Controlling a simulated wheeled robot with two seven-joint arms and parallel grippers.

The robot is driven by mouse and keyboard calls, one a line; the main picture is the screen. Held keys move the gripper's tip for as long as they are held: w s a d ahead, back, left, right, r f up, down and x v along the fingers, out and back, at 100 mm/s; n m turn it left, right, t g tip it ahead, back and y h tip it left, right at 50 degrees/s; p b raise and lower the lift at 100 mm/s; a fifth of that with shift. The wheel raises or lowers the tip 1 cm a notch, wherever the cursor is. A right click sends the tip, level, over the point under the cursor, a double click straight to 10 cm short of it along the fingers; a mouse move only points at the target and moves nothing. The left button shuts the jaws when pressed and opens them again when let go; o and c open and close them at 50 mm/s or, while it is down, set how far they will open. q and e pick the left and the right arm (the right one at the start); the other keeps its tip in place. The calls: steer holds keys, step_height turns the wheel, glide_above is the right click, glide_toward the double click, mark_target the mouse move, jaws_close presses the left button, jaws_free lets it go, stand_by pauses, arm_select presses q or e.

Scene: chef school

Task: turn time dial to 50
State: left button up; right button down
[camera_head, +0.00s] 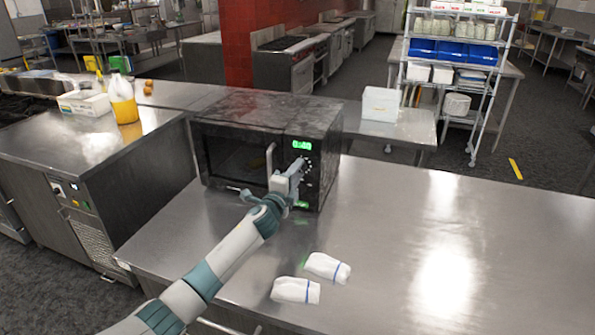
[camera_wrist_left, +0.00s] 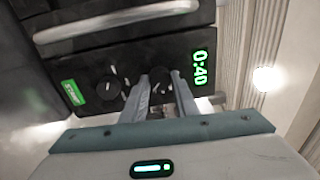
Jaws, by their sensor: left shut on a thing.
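A black microwave (camera_head: 262,130) stands on the steel counter. Its green display (camera_head: 302,145) reads 0:40, and the display also shows in the left wrist view (camera_wrist_left: 201,67). My left gripper (camera_head: 299,168) is at the control panel on the microwave's right front. In the left wrist view, my gripper's fingers (camera_wrist_left: 161,84) are shut on the time dial (camera_wrist_left: 160,77), the black knob nearer the display. A second black knob (camera_wrist_left: 108,88) lies to its left, outside the fingers. My gripper hides much of the panel in the head view. My right gripper is not in view.
Two white bags with blue bands (camera_head: 327,267) (camera_head: 296,290) lie on the counter in front of the microwave. The counter's right side (camera_head: 460,240) is clear. A door handle (camera_wrist_left: 115,20) runs beside the panel. A yellow jug (camera_head: 123,98) stands on the left counter.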

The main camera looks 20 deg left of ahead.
arm_select(q)
steer(key=shift+m, duration=1.3)
steer(key=shift+p, duration=0.3)
steer(key=o, duration=1.1)
steer(key=shift+c, duration=0.2)
steer(key=shift+s, duration=0.1)
steer(key=s+a+b, duration=0.1)
steer(key=s+b, duration=0.2)
steer(key=s, duration=1.4)
steer(key=shift+a+f+b, duration=0.3)
steer(key=shift+a+f, duration=0.05)
